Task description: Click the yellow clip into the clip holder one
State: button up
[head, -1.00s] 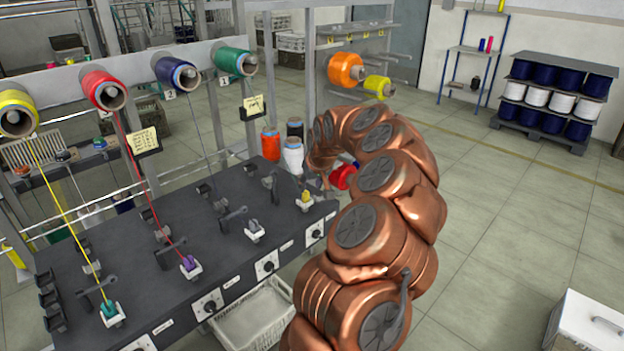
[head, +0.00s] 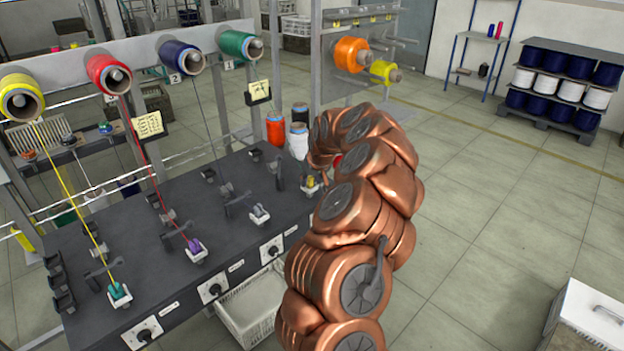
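The yellow clip (head: 310,181) is a small piece at the right end of the dark bench. It sits at or just above the white clip holder (head: 311,189) there; I cannot tell whether it is seated. My copper arm curves down from the right, and its end, with my gripper (head: 317,174), is close to the yellow clip. The fingers are too small and too covered by the arm to tell open from shut. The purple clip (head: 194,245) and the green clip (head: 119,291) are in other white holders, with red and yellow thread running to them.
The dark bench (head: 235,235) carries several guides and front knobs. Red (head: 108,74), blue, green and yellow spools hang above its back. Orange, black and white cones (head: 299,142) stand behind the yellow clip. A white crate (head: 250,308) is below.

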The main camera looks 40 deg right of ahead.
grip_shut()
jog(key=shift+r, duration=0.15)
jog(key=shift+r, duration=2.15)
